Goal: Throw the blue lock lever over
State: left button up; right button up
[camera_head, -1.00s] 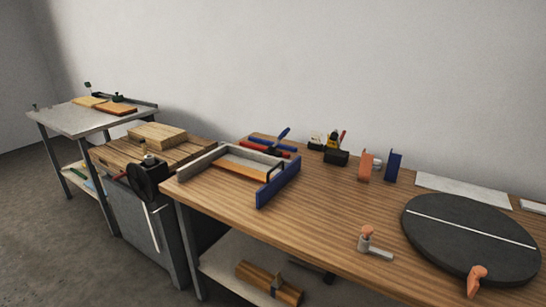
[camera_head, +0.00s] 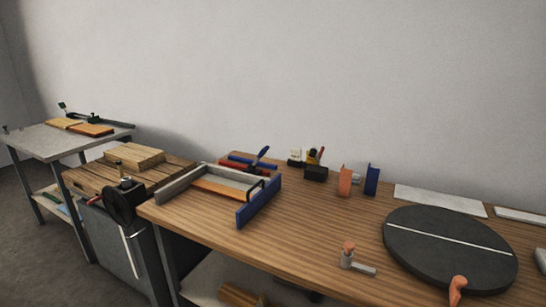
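A blue lever (camera_head: 262,155) sticks up at a slant from a low red and blue fixture (camera_head: 246,166) at the back edge of the wooden workbench (camera_head: 300,230). It looks like the lock lever, but it is small here and its lower end is hard to make out. A blue upright plate (camera_head: 371,180) stands farther right, beside an orange plate (camera_head: 345,181). Neither of my grippers shows in the head view.
A grey tray-like frame (camera_head: 176,186) with a blue front panel (camera_head: 259,201) sits on the bench's left part. A dark round turntable (camera_head: 430,258) and an orange-knobbed crank (camera_head: 349,256) are at right. A lower wood-topped cabinet (camera_head: 90,180) and grey table (camera_head: 50,145) stand left.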

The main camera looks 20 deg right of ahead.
aim_at(251, 167)
jog(key=i+j+z, duration=0.15)
jog(key=z, duration=0.2)
jog(key=i+j+z, duration=0.15)
jog(key=j+z, duration=0.2)
jog(key=i+j+z, duration=0.15)
jog(key=j, duration=0.25)
jog(key=i+j+z, duration=0.1)
jog(key=j, duration=0.35)
jog(key=i+j, duration=0.1)
jog(key=j, duration=0.3)
jog(key=i+j, duration=0.1)
jog(key=j, duration=0.35)
jog(key=i+j+z, duration=0.1)
jog(key=j, duration=0.3)
jog(key=i+j, duration=0.1)
jog(key=j, duration=0.35)
